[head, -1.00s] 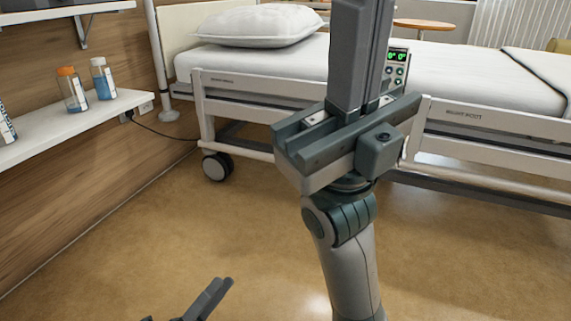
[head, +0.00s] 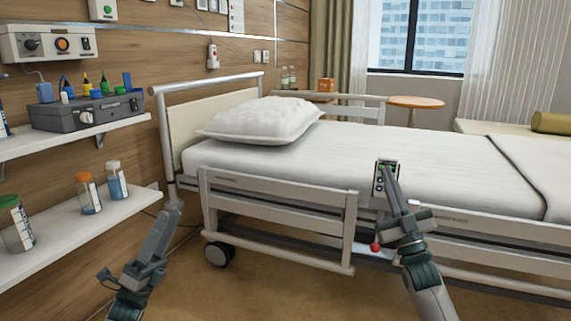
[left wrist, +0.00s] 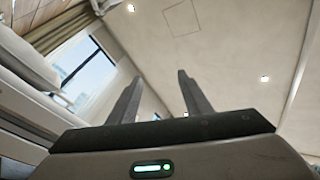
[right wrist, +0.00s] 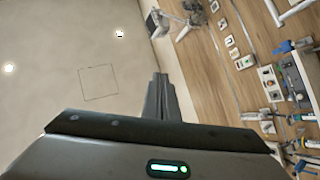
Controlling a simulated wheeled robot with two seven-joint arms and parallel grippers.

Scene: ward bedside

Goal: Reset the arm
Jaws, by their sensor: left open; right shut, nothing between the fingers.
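My left gripper (head: 172,212) is at the lower left of the head view, pointing up, in front of the wall shelves and left of the bed. Its two fingers stand apart with nothing between them in the left wrist view (left wrist: 158,82). My right gripper (head: 386,172) is right of centre in the head view, pointing up in front of the bed's side rail. Its fingers are together and empty in the right wrist view (right wrist: 160,78). It partly covers a small control panel (head: 378,180) on the bed side; I cannot tell if they touch.
The bed (head: 400,150) with a pillow (head: 262,119) lies beyond both grippers. A lower shelf (head: 60,244) with several bottles and an upper shelf (head: 30,146) with a grey case (head: 88,112) run along the left wall. A red knob (head: 375,247) shows below the bed rail.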

